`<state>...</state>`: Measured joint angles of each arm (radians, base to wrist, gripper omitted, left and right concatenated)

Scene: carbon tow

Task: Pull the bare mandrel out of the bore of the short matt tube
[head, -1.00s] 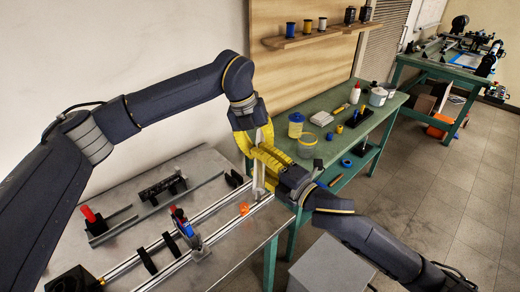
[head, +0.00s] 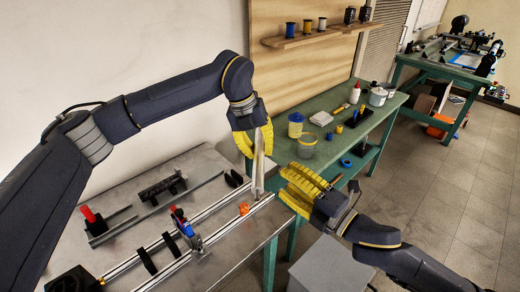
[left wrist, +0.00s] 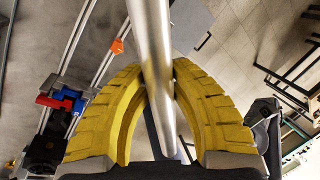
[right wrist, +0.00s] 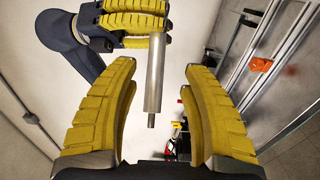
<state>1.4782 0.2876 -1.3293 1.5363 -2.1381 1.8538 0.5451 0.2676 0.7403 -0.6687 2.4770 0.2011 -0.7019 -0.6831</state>
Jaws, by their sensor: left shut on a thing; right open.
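My left gripper (head: 257,143) is shut on a smooth grey cylinder (right wrist: 155,75), which hangs upright above the front edge of the metal table. In the right wrist view a thinner stub (right wrist: 151,120) sticks out of its lower end. The cylinder also runs between the left fingers in the left wrist view (left wrist: 152,35). I cannot tell where the matt tube and the mandrel meet; the part inside the left fingers is hidden. My right gripper (head: 287,184) is open and empty, to the right of the cylinder and apart from it.
The metal table (head: 205,165) carries rails (head: 215,207), a red-and-blue fixture (head: 183,225) and an orange piece (head: 243,208) close to the cylinder. A green bench (head: 350,135) with jars and a bottle stands behind. A grey box (head: 330,265) is below my right arm.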

